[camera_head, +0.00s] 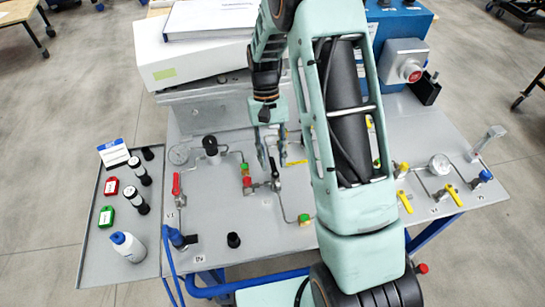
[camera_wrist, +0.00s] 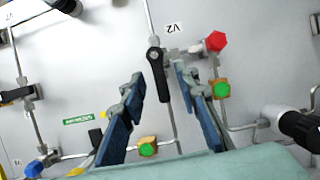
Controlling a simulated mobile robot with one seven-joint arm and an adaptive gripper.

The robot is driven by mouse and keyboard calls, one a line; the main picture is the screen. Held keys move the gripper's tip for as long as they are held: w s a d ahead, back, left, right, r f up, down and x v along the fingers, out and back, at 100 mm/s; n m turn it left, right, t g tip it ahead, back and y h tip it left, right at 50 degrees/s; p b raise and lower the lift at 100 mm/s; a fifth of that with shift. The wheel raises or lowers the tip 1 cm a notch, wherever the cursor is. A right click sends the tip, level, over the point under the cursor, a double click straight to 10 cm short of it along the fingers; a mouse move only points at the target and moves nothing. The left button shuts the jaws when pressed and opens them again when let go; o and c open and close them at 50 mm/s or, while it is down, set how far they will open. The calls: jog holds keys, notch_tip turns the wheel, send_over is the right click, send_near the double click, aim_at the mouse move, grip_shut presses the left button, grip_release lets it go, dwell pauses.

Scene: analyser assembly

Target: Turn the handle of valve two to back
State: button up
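Valve two has a black lever handle (camera_wrist: 160,76) beside the V2 label (camera_wrist: 173,28) in the wrist view. The handle runs from its round pivot down the wrist picture, which is toward the back of the panel. My gripper (camera_wrist: 160,84) is open, with its blue-padded fingers on either side of the handle. The right finger is very near the handle; I cannot tell whether it touches. A clear gap separates the left finger from it. In the head view my gripper (camera_head: 272,160) reaches down at the valve body (camera_head: 262,186), and the handle is partly hidden.
A red hex knob (camera_wrist: 215,41) and green-capped fittings (camera_wrist: 222,89) stand close to the fingers. A red-handled valve (camera_head: 177,184) is to the left, and yellow-handled valves (camera_head: 405,201) are to the right. A side tray (camera_head: 94,262) holds a bottle and tags.

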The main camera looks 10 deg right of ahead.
jog(key=v, duration=1.2)
jog(key=shift+w+a, duration=0.1)
